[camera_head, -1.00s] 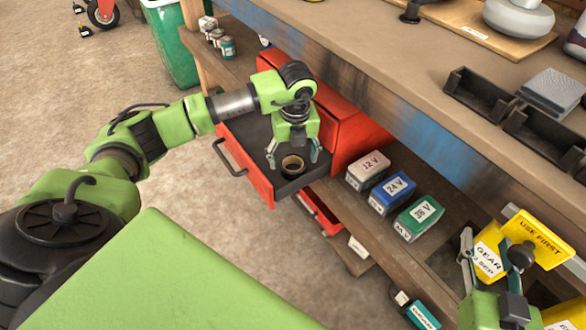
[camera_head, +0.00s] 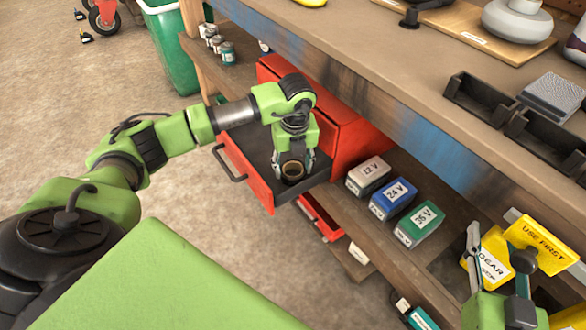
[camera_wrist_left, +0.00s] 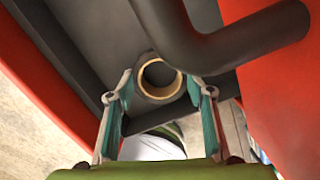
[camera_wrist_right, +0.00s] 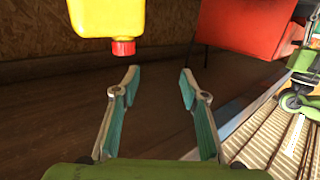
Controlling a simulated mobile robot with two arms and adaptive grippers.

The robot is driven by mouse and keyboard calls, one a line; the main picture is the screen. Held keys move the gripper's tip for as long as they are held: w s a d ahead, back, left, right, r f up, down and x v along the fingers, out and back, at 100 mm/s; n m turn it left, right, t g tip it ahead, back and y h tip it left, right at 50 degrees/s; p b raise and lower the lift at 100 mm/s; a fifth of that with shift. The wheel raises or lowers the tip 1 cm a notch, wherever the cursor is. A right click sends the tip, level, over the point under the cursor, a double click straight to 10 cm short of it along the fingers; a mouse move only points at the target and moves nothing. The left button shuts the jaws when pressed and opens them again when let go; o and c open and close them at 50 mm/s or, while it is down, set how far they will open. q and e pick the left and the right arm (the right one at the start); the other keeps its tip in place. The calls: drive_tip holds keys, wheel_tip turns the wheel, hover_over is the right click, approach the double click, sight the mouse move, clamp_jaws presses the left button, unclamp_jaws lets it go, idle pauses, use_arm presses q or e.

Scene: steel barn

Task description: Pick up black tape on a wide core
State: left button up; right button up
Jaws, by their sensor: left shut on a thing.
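The black tape on a wide, tan core (camera_head: 292,171) stands in the open drawer (camera_head: 262,180) of the red cabinet. My left gripper (camera_head: 293,168) reaches down over it and is shut on it, one finger at each side. In the left wrist view the tape's ring (camera_wrist_left: 158,97) shows between the two fingers, its tan core facing the camera. The tape looks to be at or near the drawer floor. My right gripper (camera_wrist_right: 158,75) is open and empty, near the yellow container (camera_wrist_right: 107,18) with a red cap.
Battery-like boxes marked 12 V (camera_head: 368,176), 24 V (camera_head: 393,199) and 36 V (camera_head: 419,225) stand on the lower shelf right of the drawer. A yellow "USE FIRST" sign (camera_head: 543,240) is near my right gripper. The workbench top (camera_head: 400,50) overhangs the cabinet.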

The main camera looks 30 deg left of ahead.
use_arm(q)
drive_tip(key=shift+r, duration=0.15)
